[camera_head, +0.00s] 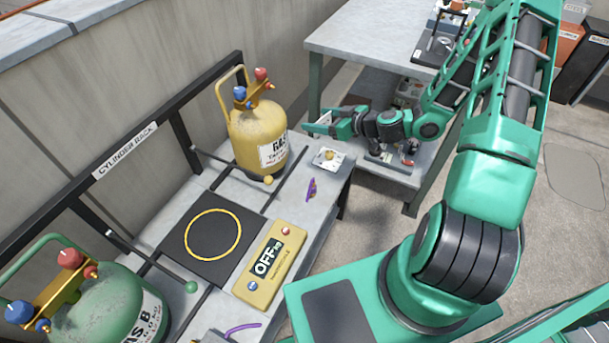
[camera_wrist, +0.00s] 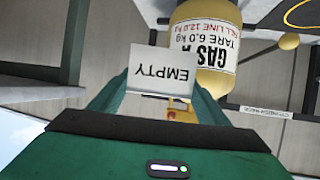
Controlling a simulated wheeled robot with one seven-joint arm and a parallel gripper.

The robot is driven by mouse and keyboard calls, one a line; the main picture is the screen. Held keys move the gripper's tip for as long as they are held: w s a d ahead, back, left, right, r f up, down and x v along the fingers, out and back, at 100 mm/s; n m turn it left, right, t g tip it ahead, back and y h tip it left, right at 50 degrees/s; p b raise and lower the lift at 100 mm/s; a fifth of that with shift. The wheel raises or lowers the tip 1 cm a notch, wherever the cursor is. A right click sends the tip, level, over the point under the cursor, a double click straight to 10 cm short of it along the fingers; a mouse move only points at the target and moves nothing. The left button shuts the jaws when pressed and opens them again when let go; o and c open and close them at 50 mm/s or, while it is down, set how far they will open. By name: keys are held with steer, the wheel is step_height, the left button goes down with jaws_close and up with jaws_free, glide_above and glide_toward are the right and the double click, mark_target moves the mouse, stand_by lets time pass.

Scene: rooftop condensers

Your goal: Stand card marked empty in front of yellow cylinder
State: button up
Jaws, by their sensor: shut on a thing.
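The yellow cylinder (camera_head: 257,136) stands upright on the rack at the far end, with a white GAS A label and blue and red valve knobs. In the wrist view the cylinder (camera_wrist: 208,45) appears upside down behind the card. My gripper (camera_head: 318,126) is to the right of the cylinder, apart from it in the head view. It is shut on a white card (camera_wrist: 160,70) marked EMPTY, which reads upside down in the wrist view. In the head view the card (camera_head: 324,118) is mostly hidden by the gripper.
A green cylinder (camera_head: 100,305) stands at the near left. A black scale plate (camera_head: 185,240) with a yellow ring and a yellow OFF display (camera_head: 270,266) lie between. A white tag (camera_head: 329,159) and a purple item (camera_head: 311,189) lie near the rack's right edge. A grey table (camera_head: 365,30) stands behind.

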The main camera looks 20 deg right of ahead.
steer(key=shift+w+a+f+n+g, duration=0.1)
steer(key=shift+a+f+n+g, duration=0.55)
steer(key=shift+f, duration=2.95)
steer(key=shift+w+a+f+n+g, duration=0.2)
steer(key=shift+a+f+g, duration=0.7)
steer(key=shift+f, duration=2.75)
steer(key=shift+a+f+n+g, duration=0.55)
steer(key=shift+a+f, duration=0.4)
steer(key=shift+f, duration=2.65)
steer(key=o, duration=1)
steer(key=shift+o, duration=0.5)
steer(key=v, duration=1.2)
steer(key=shift+d, duration=0.15)
